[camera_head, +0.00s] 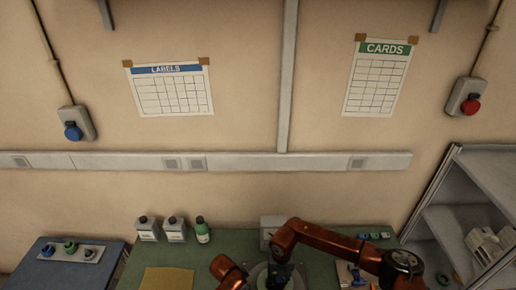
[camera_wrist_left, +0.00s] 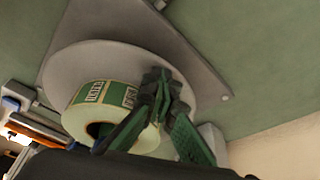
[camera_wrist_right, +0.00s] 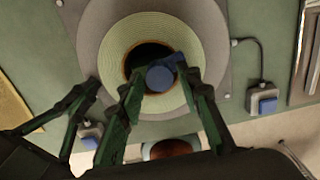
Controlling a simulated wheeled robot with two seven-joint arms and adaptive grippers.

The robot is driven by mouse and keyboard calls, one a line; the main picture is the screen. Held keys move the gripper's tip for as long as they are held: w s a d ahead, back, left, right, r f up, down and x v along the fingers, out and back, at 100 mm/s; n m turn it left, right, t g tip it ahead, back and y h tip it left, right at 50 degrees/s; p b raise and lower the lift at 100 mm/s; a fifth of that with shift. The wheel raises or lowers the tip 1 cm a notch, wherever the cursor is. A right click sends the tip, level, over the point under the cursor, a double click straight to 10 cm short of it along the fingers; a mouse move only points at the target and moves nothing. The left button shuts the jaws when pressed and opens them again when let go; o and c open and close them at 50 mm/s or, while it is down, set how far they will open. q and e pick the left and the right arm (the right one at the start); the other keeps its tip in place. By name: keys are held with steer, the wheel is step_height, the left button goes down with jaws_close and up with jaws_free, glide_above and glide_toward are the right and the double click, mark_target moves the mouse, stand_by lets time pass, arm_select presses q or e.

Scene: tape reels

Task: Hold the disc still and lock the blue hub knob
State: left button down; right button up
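The grey disc (camera_wrist_right: 97,45) carries a pale label roll (camera_wrist_right: 120,28) around a dark hub; the roll's green labels show in the left wrist view (camera_wrist_left: 102,92). My right arm hides much of the disc in the head view.
Bottles (camera_head: 174,230) stand at the back of the green table. A tray with knobs (camera_head: 70,251) lies on a blue surface at left, and a grey shelf (camera_head: 455,215) is at right. A yellow sheet (camera_head: 166,279) and a blue switch with a cable (camera_wrist_right: 263,104) flank the disc.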

arm_select(q)
steer(key=shift+s+a+f, duration=0.15)
steer(key=shift+s+f, duration=0.1)
steer(key=shift+f, duration=0.15)
arm_select(e)
steer(key=n, duration=0.9)
steer(key=c, duration=0.8)
steer(key=o, duration=0.8)
